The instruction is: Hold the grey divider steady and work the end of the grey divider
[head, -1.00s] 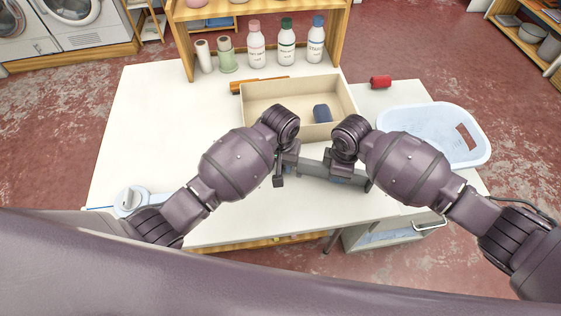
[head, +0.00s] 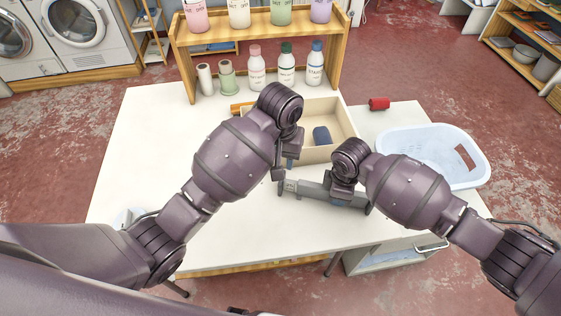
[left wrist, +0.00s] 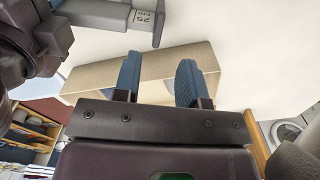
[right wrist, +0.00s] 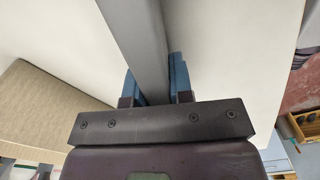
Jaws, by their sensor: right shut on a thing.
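The grey divider (head: 306,189) is a long bar in front of the beige box, held above or on the white table; I cannot tell which. My right gripper (right wrist: 158,80) is shut on it, and the bar runs between the blue finger pads in the right wrist view (right wrist: 141,40). Its left end is free, and an end with a "25 cm" label shows in the left wrist view (left wrist: 115,14). My left gripper (left wrist: 158,75) is open and empty, apart from the divider, by the beige box (head: 345,118). In the head view my left arm partly hides the box.
A dark blue block (head: 321,136) lies in the box. A pale blue basket (head: 395,140) and a red roll (head: 379,104) are to the right. Several bottles stand by the wooden shelf (head: 262,38) behind. The table's left side (head: 140,150) is mostly clear.

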